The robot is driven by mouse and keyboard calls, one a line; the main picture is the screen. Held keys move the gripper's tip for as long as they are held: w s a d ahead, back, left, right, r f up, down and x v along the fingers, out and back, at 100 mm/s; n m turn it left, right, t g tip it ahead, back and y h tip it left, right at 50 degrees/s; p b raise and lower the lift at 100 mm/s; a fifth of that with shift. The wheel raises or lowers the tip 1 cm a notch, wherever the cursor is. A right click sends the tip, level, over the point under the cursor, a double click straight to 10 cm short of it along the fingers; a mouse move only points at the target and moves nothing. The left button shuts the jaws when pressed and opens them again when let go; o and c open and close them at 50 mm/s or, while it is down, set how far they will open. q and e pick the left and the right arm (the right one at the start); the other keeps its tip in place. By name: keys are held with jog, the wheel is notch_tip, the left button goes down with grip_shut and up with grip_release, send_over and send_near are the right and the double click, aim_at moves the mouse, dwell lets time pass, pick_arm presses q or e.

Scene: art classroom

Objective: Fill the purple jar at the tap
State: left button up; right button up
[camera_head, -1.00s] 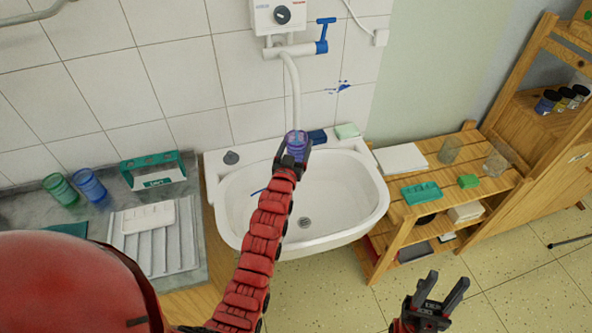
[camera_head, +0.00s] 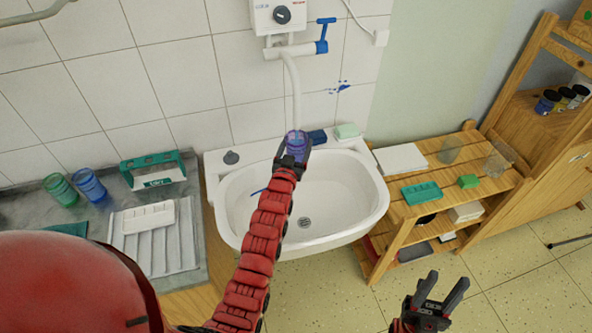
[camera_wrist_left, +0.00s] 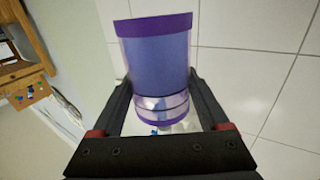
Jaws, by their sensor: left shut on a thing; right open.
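The purple jar (camera_head: 297,138) is at the back of the white sink (camera_head: 350,205), under the lower end of the tap's pale spout (camera_head: 293,85). My left gripper (camera_head: 295,155) is shut on it. In the left wrist view the jar (camera_wrist_left: 155,55) sits between the fingers (camera_wrist_left: 160,95), with a purple rim and blue-purple see-through sides. I cannot tell how much water is inside. The tap's blue handle (camera_head: 322,35) stands up beside the white heater box (camera_head: 282,15). My right gripper (camera_head: 440,292) is open and empty above the floor at lower right.
Green and blue tumblers (camera_head: 89,185), a green holder (camera_head: 153,170) and a grooved drainer (camera_head: 170,247) are on the left counter. A sponge (camera_head: 347,131) lies on the sink's back ledge. A wooden shelf (camera_head: 395,240) with trays and glasses stands at the right.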

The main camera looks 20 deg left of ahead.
aim_at(300, 152)
pick_arm(q)
jog(key=shift+s, duration=0.1)
dwell(0.3)
jog(key=shift+s+d, duration=0.35)
jog(key=shift+s, duration=0.8)
jog(key=shift+s+d, duration=0.35)
jog(key=shift+s, duration=0.85)
jog(key=shift+s+d, duration=0.35)
jog(key=shift+s, duration=0.8)
jog(key=s+d, duration=0.2)
jog(key=s, duration=0.4)
jog(key=shift+s, duration=0.35)
